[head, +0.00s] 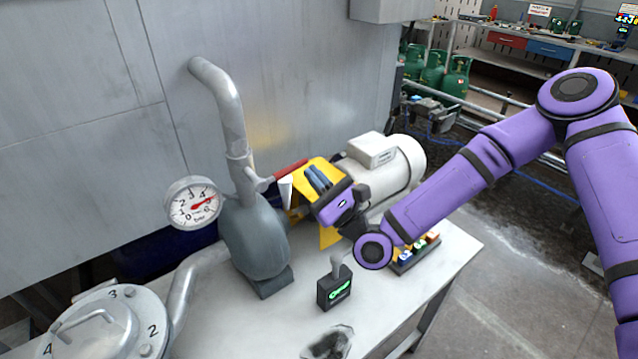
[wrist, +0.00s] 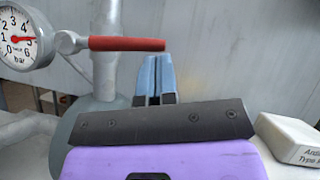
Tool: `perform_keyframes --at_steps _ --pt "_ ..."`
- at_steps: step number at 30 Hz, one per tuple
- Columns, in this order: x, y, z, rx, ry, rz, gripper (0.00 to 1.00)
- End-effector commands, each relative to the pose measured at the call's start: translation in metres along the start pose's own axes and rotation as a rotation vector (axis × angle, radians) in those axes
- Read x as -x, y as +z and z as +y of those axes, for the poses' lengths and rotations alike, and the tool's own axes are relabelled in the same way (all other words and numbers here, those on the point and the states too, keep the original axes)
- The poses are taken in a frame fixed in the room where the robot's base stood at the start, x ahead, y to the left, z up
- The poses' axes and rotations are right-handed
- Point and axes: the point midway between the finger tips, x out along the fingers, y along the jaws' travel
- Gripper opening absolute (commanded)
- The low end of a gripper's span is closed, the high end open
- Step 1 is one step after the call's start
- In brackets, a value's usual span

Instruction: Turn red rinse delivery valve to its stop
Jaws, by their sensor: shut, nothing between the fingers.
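The red valve handle (head: 291,169) is a straight lever on a grey valve body on the vertical pipe above the pump. In the wrist view the red handle (wrist: 127,44) lies nearly level, pointing right from the pipe. My gripper (head: 312,173) is at the handle's free end, with its blue fingers pressed together and nothing between them. In the wrist view the fingertips of my gripper (wrist: 158,58) appear just below the handle's right end. I cannot tell whether they touch it.
A pressure gauge (head: 193,203) is left of the pipe (head: 232,125). The grey pump (head: 258,240), yellow guard (head: 328,236) and white motor (head: 405,165) stand close around my gripper. A black box with a green display (head: 335,294) and a button box (head: 428,247) are on the table.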

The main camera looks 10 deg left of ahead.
Motion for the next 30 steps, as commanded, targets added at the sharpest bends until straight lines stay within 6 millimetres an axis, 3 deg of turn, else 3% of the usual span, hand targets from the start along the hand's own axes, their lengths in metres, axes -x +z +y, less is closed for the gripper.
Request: perform_keyframes --at_steps 30 --pt "-0.007 0.011 -0.006 0.101 0.067 -0.001 0.0"
